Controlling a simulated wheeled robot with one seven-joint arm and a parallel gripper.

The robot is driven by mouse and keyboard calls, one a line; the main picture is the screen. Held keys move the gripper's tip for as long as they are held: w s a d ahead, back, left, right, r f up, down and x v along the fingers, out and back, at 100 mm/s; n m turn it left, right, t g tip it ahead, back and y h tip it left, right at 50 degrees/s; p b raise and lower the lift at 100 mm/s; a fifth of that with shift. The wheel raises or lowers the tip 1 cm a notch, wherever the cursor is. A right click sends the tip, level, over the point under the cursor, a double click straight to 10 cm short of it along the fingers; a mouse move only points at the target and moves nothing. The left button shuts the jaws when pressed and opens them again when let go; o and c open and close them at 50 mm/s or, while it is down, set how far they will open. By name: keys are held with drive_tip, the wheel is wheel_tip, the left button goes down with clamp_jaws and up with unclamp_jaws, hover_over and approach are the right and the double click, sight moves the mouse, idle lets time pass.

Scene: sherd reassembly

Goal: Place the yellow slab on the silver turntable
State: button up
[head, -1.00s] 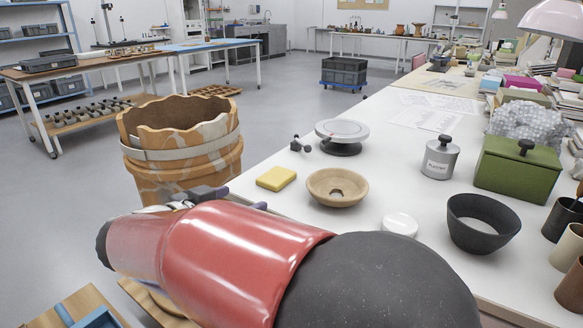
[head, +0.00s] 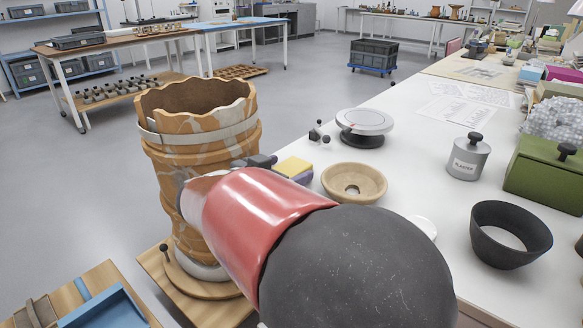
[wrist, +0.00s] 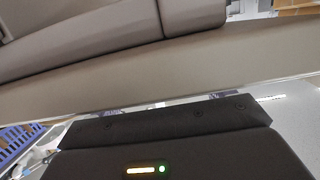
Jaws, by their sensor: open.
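The yellow slab (head: 293,166) lies near the left edge of the white table, partly hidden behind my arm. My gripper (head: 282,170) is open at the slab, with a dark finger part on its left and a purplish one at its lower right. I cannot tell whether either touches it. The silver turntable (head: 364,122) stands on its dark base behind and to the right of the slab, its top bare. In the wrist view I make out neither the slab nor the turntable.
A tan bowl (head: 354,183) stands just right of the slab. A small dark knobbed tool (head: 319,134) lies between slab and turntable. A large banded clay vessel (head: 200,125) stands left of the table. A plaster canister (head: 467,157) and black bowl (head: 509,234) are farther right.

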drive_tip(key=c, duration=1.2)
drive_tip(key=shift+o, duration=0.2)
